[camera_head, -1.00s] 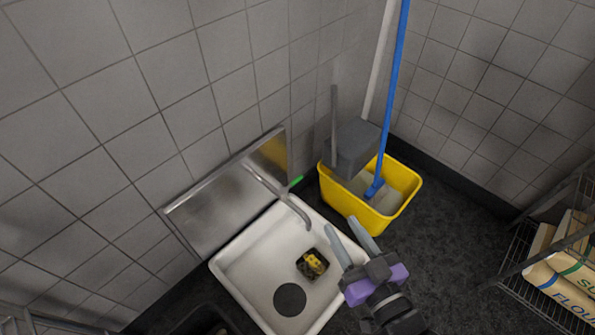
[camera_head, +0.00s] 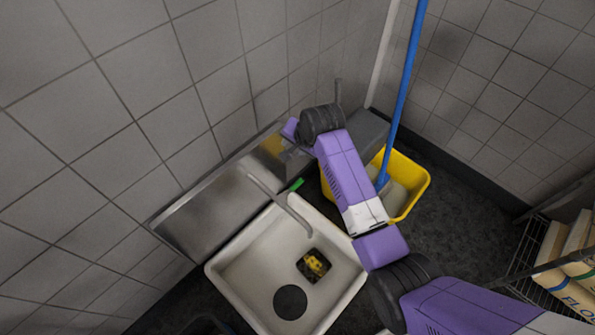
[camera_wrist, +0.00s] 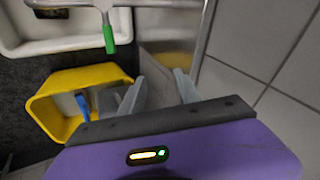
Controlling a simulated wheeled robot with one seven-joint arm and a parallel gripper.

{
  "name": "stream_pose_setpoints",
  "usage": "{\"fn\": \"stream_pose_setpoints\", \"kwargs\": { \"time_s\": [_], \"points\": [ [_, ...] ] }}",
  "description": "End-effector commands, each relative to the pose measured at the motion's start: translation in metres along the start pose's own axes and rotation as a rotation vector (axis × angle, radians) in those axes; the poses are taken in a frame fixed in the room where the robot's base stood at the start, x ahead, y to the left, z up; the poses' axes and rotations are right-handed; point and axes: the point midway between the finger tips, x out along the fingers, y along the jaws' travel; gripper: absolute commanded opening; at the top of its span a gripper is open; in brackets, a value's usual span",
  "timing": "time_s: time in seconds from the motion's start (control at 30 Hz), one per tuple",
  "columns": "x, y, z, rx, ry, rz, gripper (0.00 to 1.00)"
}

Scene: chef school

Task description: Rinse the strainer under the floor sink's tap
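The white floor sink (camera_head: 232,270) stands below a steel splash panel. Its tap (camera_head: 285,203) has a green-tipped lever (camera_head: 297,184), which also shows in the wrist view (camera_wrist: 109,38). A small dark square basket with yellow bits in it, which looks like the strainer (camera_head: 314,265), sits in the sink near the spout's end, beside a dark round drain (camera_head: 290,302). No water stream shows. My gripper (camera_wrist: 158,88) is open, with nothing between its fingers. It is up near the wall, beyond the lever and apart from it; its fingers are hard to see in the head view.
A yellow mop bucket (camera_head: 408,192) with a grey wringer and a blue mop handle (camera_head: 402,85) stands right of the sink, partly behind my arm. The tiled wall (camera_head: 120,110) is close to my gripper. A wire shelf with sacks (camera_head: 553,255) is at the right.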

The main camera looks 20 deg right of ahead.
Motion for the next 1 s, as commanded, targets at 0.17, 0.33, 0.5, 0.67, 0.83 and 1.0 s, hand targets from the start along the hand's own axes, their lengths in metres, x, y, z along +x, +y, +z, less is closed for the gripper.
{"fn": "stream_pose_setpoints", "kwargs": {
  "time_s": [0.17,0.33,0.5,0.67,0.83,1.0],
  "points": [
    [0.011,0.049,0.041,0.149,-0.149,0.199,0.39],
    [0.006,0.066,0.056,0.236,-0.193,0.282,0.39],
    [0.017,0.07,0.059,0.256,-0.191,0.286,0.39],
    [0.04,0.076,0.064,0.254,-0.191,0.285,0.39],
    [0.064,0.082,0.069,0.253,-0.191,0.284,0.39],
    [0.077,0.085,0.072,0.253,-0.19,0.284,0.39]
  ]
}}
